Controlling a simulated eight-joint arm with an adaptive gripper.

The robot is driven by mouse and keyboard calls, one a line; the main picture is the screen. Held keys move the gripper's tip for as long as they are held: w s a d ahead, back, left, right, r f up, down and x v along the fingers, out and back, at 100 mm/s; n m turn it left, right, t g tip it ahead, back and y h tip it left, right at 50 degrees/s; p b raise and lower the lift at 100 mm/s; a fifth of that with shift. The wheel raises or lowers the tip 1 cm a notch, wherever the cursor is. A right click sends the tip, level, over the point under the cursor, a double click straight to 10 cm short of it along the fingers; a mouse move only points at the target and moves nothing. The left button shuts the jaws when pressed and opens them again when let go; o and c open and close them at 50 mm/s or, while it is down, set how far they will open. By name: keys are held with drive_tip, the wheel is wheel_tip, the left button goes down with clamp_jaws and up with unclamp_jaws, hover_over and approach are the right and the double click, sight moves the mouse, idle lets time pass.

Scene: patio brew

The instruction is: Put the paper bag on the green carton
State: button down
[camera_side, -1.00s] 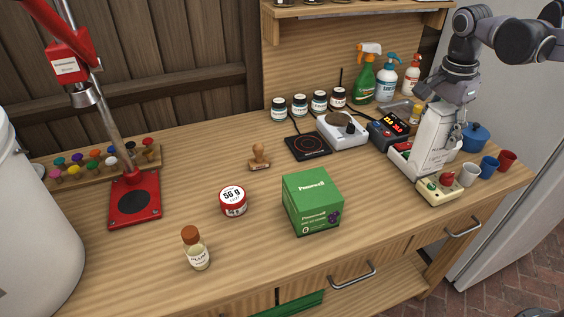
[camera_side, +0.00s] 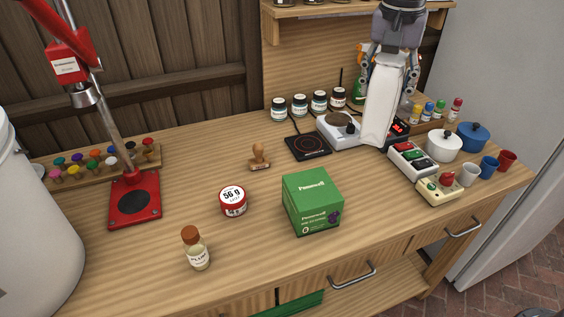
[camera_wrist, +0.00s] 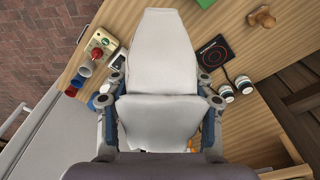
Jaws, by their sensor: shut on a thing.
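The white paper bag (camera_side: 382,100) hangs upright in my gripper (camera_side: 392,55) in the side view, over the back right of the bench. My gripper is shut on its upper part. In the wrist view the bag (camera_wrist: 160,60) fills the middle, between the two fingers of my gripper (camera_wrist: 160,100). The green carton (camera_side: 312,202) stands upright on the bench near the front middle, its top bare. The bag is behind and to the right of the carton, apart from it.
A grey stirrer (camera_side: 338,130) and a black hot plate (camera_side: 308,146) lie left of the bag. A switch box (camera_side: 410,160) and white pot (camera_side: 443,145) stand to its right. A red-white tin (camera_side: 233,201) and a stamp (camera_side: 259,156) are left of the carton.

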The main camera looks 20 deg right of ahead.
drive_tip(key=a+f, duration=1)
drive_tip(key=a, duration=0.2)
drive_tip(key=shift+w+a+f, duration=0.3)
drive_tip(key=shift+w, duration=0.05)
drive_tip(key=shift+f, duration=0.1)
drive_tip(key=c, duration=0.5)
unclamp_jaws()
